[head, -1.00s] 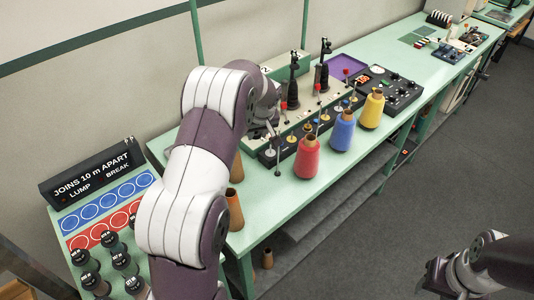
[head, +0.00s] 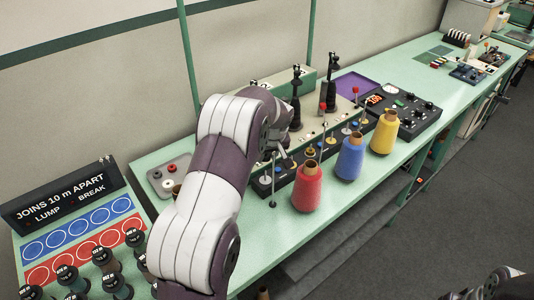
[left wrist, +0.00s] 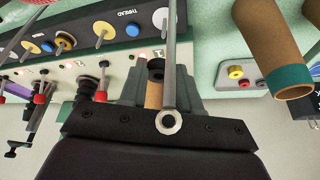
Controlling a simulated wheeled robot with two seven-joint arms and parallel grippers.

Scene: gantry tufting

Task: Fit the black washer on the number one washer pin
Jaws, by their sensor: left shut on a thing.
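My left gripper (head: 281,151) is over the near-left end of the dark pin block (head: 263,187). In the left wrist view its grey fingers (left wrist: 156,84) are shut on a small black ring-like piece, the black washer (left wrist: 155,66), with a tan part below it. The washer is apart from the pins, as far as I can tell. The arm hides part of the block in the head view. The right gripper's fingers do not show.
Red (head: 307,187), blue (head: 350,158) and yellow (head: 384,132) thread cones stand in front of the block. A grey tray (head: 157,186) with small coloured pieces lies left. A slim metal rod (left wrist: 171,60) crosses close to the wrist camera. A black control box (head: 408,112) stands right.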

